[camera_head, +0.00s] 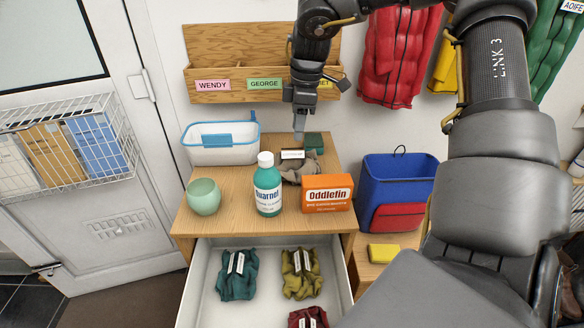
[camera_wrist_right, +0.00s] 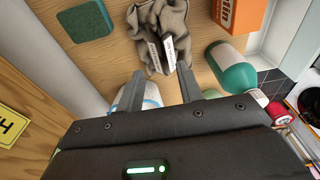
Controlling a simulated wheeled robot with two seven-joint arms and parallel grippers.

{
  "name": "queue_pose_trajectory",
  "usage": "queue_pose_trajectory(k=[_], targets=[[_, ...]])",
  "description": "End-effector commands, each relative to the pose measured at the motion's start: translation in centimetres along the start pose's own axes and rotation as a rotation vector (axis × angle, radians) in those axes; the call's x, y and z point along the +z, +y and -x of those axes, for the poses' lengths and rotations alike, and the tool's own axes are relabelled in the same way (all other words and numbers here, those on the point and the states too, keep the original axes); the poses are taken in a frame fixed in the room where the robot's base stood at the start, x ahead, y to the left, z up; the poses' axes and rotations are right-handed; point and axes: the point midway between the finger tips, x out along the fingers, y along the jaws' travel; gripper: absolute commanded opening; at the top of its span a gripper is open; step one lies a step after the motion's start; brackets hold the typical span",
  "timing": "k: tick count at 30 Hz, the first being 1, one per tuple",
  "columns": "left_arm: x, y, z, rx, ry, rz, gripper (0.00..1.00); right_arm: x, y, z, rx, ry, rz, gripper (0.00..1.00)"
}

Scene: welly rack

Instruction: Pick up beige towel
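The beige towel (camera_head: 301,170) lies crumpled on the wooden cabinet top (camera_head: 232,218), behind the orange box and the bottle. It carries a white label and also shows in the right wrist view (camera_wrist_right: 160,22), just beyond my fingertips. My right gripper (camera_head: 299,128) points down over the back of the cabinet, close to the towel. In the right wrist view its two fingers (camera_wrist_right: 160,76) are apart, with the towel's label in line with the gap. I cannot tell whether they touch the towel. My left gripper is not in view.
A green sponge (camera_head: 314,142), an orange Oddlefin box (camera_head: 327,193), a teal bottle (camera_head: 267,190), a green cup (camera_head: 203,197) and a white basket (camera_head: 221,153) surround the towel. The open drawer (camera_head: 208,265) holds teal, olive and dark red towels. A name-labelled wooden rack (camera_head: 240,50) hangs behind.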

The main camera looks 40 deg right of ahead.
Motion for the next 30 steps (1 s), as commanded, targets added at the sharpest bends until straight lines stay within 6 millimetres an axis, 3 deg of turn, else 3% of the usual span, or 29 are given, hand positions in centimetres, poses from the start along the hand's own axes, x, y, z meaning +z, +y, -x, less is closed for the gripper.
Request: queue_pose_trajectory(k=[10,20,29,30], targets=[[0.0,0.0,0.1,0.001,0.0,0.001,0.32,-0.2,-0.1,-1.8,-0.001,0.0,0.003,0.37],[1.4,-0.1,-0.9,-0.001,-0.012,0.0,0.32,-0.6,-0.3,-6.2,-0.002,-0.001,0.002,0.37],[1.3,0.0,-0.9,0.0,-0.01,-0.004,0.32,-0.6,-0.3,-6.6,0.001,0.001,0.003,0.37],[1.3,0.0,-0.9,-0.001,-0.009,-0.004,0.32,-0.6,-0.3,-6.6,0.001,0.001,0.003,0.31]])
